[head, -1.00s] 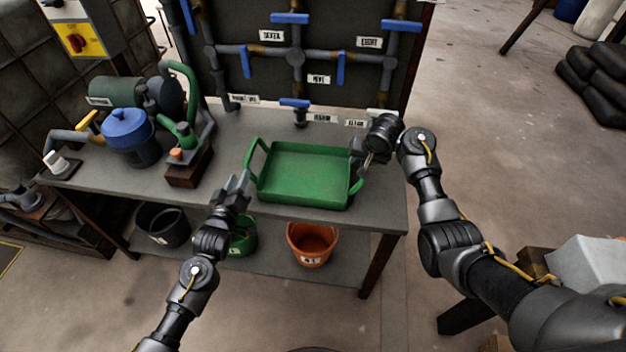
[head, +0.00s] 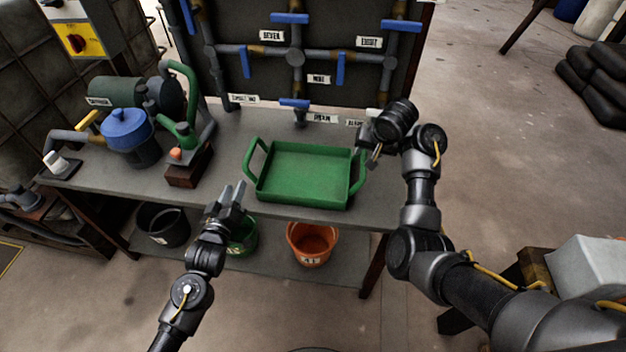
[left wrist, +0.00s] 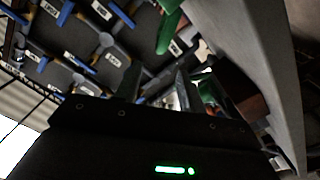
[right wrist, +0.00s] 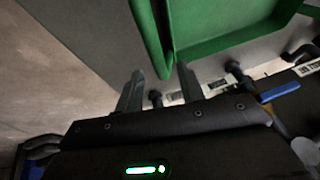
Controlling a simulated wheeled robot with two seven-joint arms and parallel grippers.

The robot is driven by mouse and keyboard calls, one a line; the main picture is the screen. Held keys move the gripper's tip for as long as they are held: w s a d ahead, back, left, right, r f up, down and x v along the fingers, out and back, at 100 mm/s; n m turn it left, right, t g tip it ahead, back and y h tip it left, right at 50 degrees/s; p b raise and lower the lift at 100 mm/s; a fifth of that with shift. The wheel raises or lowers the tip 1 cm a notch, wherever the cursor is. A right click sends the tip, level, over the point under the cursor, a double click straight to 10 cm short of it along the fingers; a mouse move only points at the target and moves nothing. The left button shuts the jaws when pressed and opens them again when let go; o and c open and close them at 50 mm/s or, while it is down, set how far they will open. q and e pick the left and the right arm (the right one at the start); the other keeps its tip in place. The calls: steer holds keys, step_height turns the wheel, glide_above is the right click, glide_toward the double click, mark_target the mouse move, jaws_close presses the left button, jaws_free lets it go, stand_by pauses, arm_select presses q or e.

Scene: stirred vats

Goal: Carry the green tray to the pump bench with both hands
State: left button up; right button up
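The green tray (head: 303,172) sits flat on the grey bench beside the blue-lidded pump, with a raised handle at its left and right ends. My left gripper (head: 232,194) is open and empty, in front of and left of the tray, apart from its left handle. In the left wrist view its fingers (left wrist: 158,88) stand apart. My right gripper (head: 368,158) is open just right of the tray, by the right handle. In the right wrist view its fingers (right wrist: 158,85) are apart with nothing between them; the green handle (right wrist: 150,35) lies just beyond them.
The blue-lidded pump (head: 128,130) and a green hand-lever pump (head: 185,145) stand left on the bench (head: 225,150). A pipe panel (head: 325,75) with blue valves rises behind. Orange (head: 311,240), green and black buckets sit on the lower shelf.

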steer(key=v, duration=0.5)
steer(key=shift+s+d+r, duration=0.1)
steer(key=shift+s+r, duration=0.05)
